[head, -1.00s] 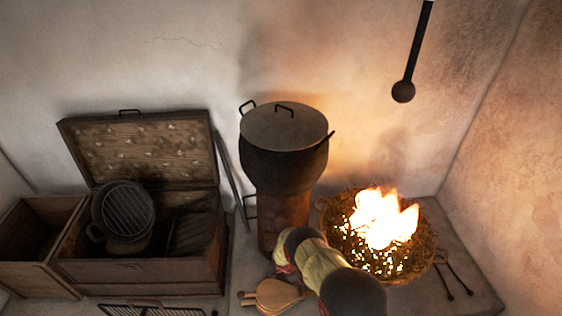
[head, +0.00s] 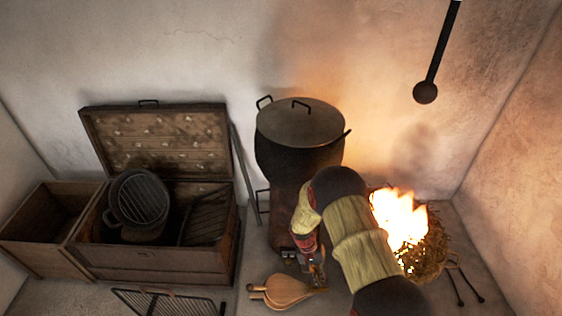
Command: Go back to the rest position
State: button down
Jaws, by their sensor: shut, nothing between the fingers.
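My arm reaches up from the bottom right, and its elbow bends in front of the pot stand. My gripper (head: 318,279) hangs below the elbow, pointing down, beside the right end of the wooden bellows (head: 284,290). It is small and dark here; the fingers look shut with nothing between them. Whether it touches the bellows I cannot tell.
A lidded dark pot (head: 300,135) stands on a stand behind my arm. A fire (head: 400,218) burns in a straw-filled basket (head: 432,250) to the right, close to my arm. An open wooden chest (head: 155,262) holding a grill pan (head: 140,197) is left. A grate (head: 168,303) lies in front.

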jog(key=s+d+r+t+y, duration=0.1)
jog(key=s+r+t, duration=0.2)
jog(key=r, duration=1.5)
jog(key=s+d+r+n+t+y+p, duration=0.1)
jog(key=s+r+t, duration=0.2)
jog(key=s+r, duration=0.7)
jog(key=s+d+r+n+t+y+p, duration=0.1)
jog(key=s+r+t, duration=0.2)
jog(key=r, duration=2.3)
jog(key=s, duration=0.4)
jog(key=shift+s+d+r+y, duration=0.2)
jog(key=shift+s+d+y, duration=0.05)
jog(key=shift+d+y, duration=0.15)
